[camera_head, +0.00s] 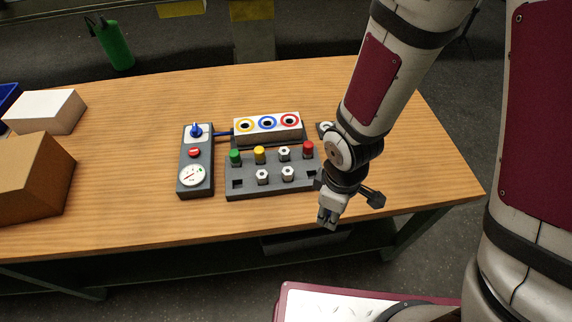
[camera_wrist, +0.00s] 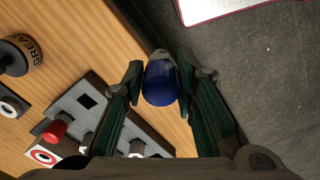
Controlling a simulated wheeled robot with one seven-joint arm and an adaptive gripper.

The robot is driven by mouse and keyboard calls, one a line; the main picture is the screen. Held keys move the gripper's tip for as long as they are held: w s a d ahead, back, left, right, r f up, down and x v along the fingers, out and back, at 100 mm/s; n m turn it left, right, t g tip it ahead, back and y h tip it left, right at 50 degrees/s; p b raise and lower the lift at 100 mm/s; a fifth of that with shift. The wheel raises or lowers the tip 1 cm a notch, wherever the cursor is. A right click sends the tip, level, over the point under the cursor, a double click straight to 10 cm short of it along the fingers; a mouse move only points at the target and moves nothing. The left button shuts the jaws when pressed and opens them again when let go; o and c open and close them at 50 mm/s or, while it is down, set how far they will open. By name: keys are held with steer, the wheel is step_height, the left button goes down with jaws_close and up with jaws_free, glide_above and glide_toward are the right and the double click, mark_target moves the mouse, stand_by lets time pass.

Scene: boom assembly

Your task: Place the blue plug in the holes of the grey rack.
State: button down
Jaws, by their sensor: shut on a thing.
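My gripper (camera_head: 328,218) hangs past the front edge of the table, to the right of and in front of the grey rack. In the wrist view my gripper (camera_wrist: 162,85) is shut on the blue plug (camera_wrist: 160,85), with one finger on each side of it. The plug is hidden or too small to tell in the head view. The grey rack (camera_head: 272,186) lies on the table with green (camera_head: 235,157), yellow (camera_head: 259,154) and red (camera_head: 308,149) plugs and several hex-topped pieces. Square holes show at its left and right. One empty square hole of the rack (camera_wrist: 68,106) shows in the wrist view.
Behind the rack stands a white block (camera_head: 268,130) with yellow, blue and red rings. A grey control box (camera_head: 196,160) stands left of it. A brown box (camera_head: 32,180) and a white box (camera_head: 48,112) stand far left. A dark "GREASE" container (camera_wrist: 18,56) stands near the rack.

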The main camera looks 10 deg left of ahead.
steer(key=shift+w+a+f+b, duration=0.85)
steer(key=shift+w+b, duration=1.1)
steer(key=shift+w, duration=0.65)
steer(key=shift+w+a+f+b, duration=0.6)
steer(key=shift+w+f+b, duration=0.3)
steer(key=shift+w+b, duration=1.35)
steer(key=shift+w+a+f+b, duration=0.85)
steer(key=shift+w+b, duration=0.75)
steer(key=shift+w, duration=1.3)
steer(key=shift+d, duration=0.1)
steer(key=c, duration=1.7)
jaws_free()
steer(key=shift+f, duration=0.15)
steer(key=o, duration=0.4)
